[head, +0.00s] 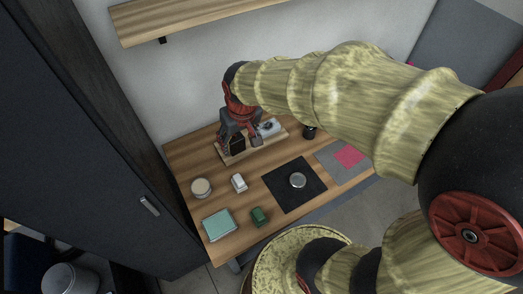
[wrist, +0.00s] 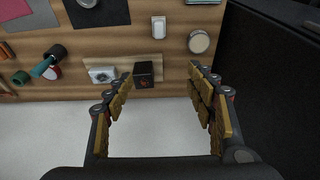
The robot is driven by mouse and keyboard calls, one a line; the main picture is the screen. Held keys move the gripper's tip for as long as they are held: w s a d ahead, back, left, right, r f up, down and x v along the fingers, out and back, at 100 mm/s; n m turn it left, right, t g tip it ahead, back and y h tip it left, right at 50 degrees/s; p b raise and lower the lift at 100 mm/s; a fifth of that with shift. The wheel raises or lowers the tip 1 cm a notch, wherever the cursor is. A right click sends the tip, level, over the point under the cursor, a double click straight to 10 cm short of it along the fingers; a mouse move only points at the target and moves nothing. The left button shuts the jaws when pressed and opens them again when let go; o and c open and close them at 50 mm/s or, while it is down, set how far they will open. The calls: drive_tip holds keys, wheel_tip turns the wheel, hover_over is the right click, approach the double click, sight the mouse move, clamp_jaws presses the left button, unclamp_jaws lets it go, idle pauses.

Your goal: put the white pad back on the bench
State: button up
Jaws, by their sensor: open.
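A small white block (head: 239,183), which may be the white pad, lies on the wooden bench (head: 235,248) near the round pale tin. It also shows at the top middle of the wrist view (wrist: 158,27). A second whitish piece with a dark round part (head: 268,128) sits on the raised board at the back; I cannot tell which of the two is meant. My gripper (head: 238,142) is over the back of the bench at that board. In the wrist view my gripper (wrist: 160,75) is open and empty, with a dark box (wrist: 145,74) ahead between its fingers.
A round tin (head: 201,187), a teal pad (head: 218,224) and a green block (head: 258,216) stand on the left half. A black mat (head: 280,195) holds a silver dish (head: 298,180). A pink pad (head: 348,155) lies on a grey mat. A shelf (head: 170,20) hangs above.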

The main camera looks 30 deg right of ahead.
drive_tip(key=s+r+t, duration=0.2)
drive_tip(key=s+r, duration=0.9)
drive_tip(key=s, duration=0.3)
drive_tip(key=shift+t, duration=0.3)
